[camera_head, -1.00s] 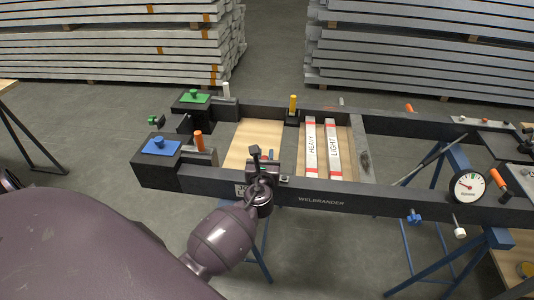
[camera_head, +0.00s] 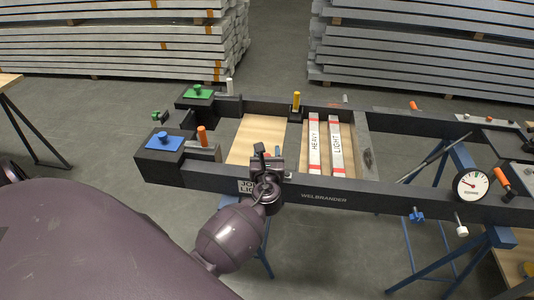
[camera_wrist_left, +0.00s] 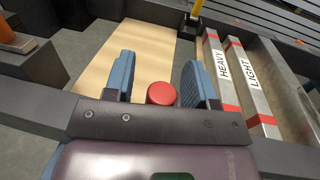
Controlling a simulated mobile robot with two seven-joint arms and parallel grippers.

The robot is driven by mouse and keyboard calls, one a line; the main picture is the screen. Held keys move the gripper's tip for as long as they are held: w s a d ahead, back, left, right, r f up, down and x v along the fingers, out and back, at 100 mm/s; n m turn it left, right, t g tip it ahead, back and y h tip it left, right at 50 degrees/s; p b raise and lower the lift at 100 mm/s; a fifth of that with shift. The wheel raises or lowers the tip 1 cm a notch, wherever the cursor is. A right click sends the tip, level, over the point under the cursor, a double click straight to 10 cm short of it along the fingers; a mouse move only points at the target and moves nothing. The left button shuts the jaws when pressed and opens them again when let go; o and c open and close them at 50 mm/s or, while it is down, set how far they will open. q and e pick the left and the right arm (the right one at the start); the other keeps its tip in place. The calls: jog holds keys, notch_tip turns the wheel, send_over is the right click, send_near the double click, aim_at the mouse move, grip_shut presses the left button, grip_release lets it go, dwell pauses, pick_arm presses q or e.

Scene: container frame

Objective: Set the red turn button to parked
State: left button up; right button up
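The red turn button (camera_wrist_left: 161,93) shows in the left wrist view as a round red cap by the frame's near rail. My left gripper (camera_wrist_left: 158,80) is open, with one blue-grey finger on each side of the button. The button's lower part and any parked marking cannot be made out. My right gripper is not in view.
The dark frame (camera_head: 385,199) carries HEAVY (camera_head: 314,145) and LIGHT (camera_head: 336,148) bars, a yellow post (camera_head: 296,101), a blue knob block (camera_head: 164,142), a green knob block (camera_head: 197,92), an orange peg (camera_head: 202,135) and a gauge (camera_head: 471,184). A wooden board (camera_head: 246,140) lies inside it.

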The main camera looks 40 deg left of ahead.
pick_arm(q)
jog(key=shift+s, duration=0.1)
jog(key=v, duration=1)
jog(key=shift+s+d, duration=0.25)
dwell(0.4)
jog(key=s+d+f+n+h, duration=0.1)
jog(key=d+f+n+h, duration=0.2)
jog(key=n, duration=0.6)
jog(key=s+d+f+n+h, duration=0.15)
jog(key=n+h, duration=0.25)
jog(key=n, duration=0.5)
jog(key=s+f+n+g+h, duration=0.1)
jog(key=s+f+n, duration=0.3)
jog(key=s, duration=0.3)
jog(key=s+a+f+n+g+h, duration=0.1)
jog(key=s+f+n+g+h, duration=0.1)
jog(key=s+n, duration=0.3)
jog(key=s+f, duration=0.1)
jog(key=s, duration=0.2)
jog(key=shift+s+a+f+n+h, duration=0.15)
jog(key=shift+f+n+h, duration=0.15)
jog(key=shift+f, duration=0.05)
